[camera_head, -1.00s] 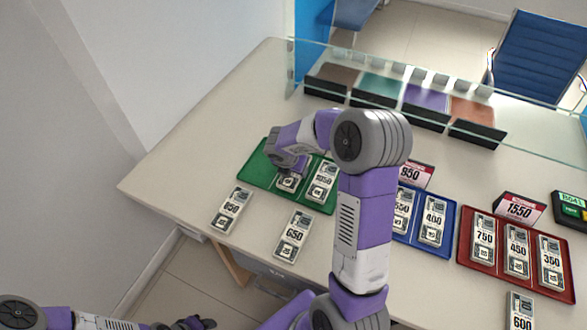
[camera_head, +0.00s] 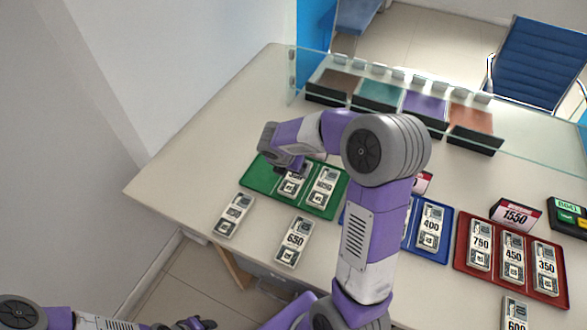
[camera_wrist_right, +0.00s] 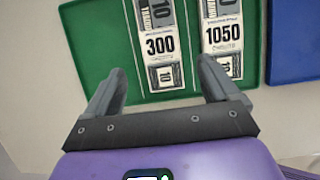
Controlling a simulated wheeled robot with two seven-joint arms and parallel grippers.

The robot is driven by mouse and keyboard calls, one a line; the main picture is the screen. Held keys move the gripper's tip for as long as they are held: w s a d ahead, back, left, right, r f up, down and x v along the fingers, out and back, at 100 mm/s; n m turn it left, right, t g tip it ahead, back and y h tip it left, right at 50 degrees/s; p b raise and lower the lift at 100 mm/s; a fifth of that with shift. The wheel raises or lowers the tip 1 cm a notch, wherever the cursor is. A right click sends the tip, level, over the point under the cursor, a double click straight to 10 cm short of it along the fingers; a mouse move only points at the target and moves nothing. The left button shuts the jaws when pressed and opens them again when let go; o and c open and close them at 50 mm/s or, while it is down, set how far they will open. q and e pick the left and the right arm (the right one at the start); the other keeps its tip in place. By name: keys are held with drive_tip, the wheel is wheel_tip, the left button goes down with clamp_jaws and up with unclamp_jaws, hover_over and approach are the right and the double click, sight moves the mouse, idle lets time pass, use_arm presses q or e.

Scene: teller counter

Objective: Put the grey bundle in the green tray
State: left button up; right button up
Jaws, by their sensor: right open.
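The green tray (camera_head: 262,177) lies on the counter left of centre, and its rim also shows in the wrist view (camera_wrist_right: 95,60). Two grey-white bundles lie side by side in it: one marked 300 (camera_wrist_right: 160,45) and one marked 1050 (camera_wrist_right: 222,38). They also show in the head view, the 300 bundle (camera_head: 292,184) and the 1050 bundle (camera_head: 324,189). My right gripper (camera_wrist_right: 162,72) is open and empty above the tray, its fingers apart around the 300 bundle's near end in the picture. My left gripper (camera_head: 195,323) is low at the bottom edge, its jaws unclear.
Two loose bundles, one at left (camera_head: 234,216) and one marked 650 (camera_head: 295,242), lie in front of the green tray. A blue tray (camera_head: 436,250), a red tray (camera_head: 462,258) and a loose 600 bundle (camera_head: 515,312) are at right. A glass screen (camera_head: 400,85) stands behind.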

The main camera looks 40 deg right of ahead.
drive_tip(key=shift+p+v, duration=0.5)
drive_tip(key=shift+v, duration=1.75)
